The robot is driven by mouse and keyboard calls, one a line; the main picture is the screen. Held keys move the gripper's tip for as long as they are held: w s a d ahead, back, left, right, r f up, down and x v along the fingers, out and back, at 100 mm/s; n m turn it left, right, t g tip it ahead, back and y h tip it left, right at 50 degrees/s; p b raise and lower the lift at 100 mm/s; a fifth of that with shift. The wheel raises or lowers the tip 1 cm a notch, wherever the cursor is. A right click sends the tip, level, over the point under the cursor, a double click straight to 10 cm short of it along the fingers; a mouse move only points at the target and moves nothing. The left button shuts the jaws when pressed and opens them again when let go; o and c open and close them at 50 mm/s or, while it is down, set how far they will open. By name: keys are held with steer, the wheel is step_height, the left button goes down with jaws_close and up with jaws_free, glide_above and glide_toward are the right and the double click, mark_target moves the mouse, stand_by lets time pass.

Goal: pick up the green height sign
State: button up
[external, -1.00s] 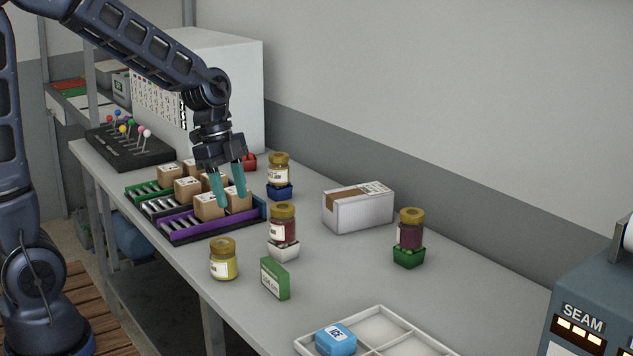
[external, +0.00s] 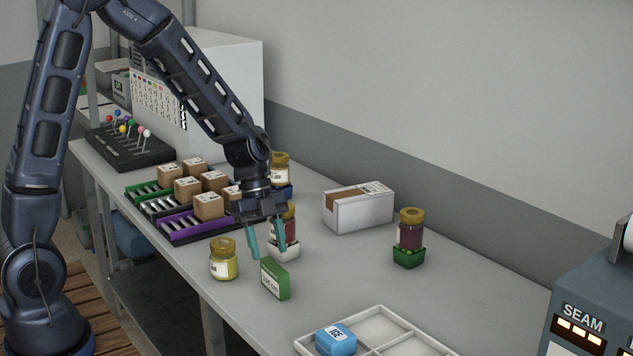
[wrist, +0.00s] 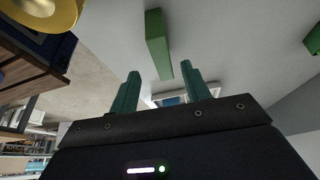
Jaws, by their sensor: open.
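The green height sign (external: 274,278) stands upright on the grey bench, its pale label facing the front left. In the wrist view the green sign (wrist: 158,44) shows as a narrow green block beyond the fingertips. My gripper (external: 269,255) is open and empty, with its teal fingers pointing down just above and behind the sign. In the wrist view my gripper (wrist: 160,80) has its two fingers apart with nothing between them. I cannot tell whether a fingertip touches the sign.
A yellow jar (external: 223,260) stands left of the sign. A dark red jar on a white holder (external: 284,250) is close behind my fingers. A white tray (external: 400,335) with a blue ice block (external: 336,340) lies at front right. Boxes in coloured racks (external: 185,228) stand at left.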

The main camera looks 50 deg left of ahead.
mark_target(274, 265)
steer(key=shift+x, duration=2.95)
steer(key=shift+w+a, duration=0.1)
steer(key=shift+w, duration=0.1)
jaws_close()
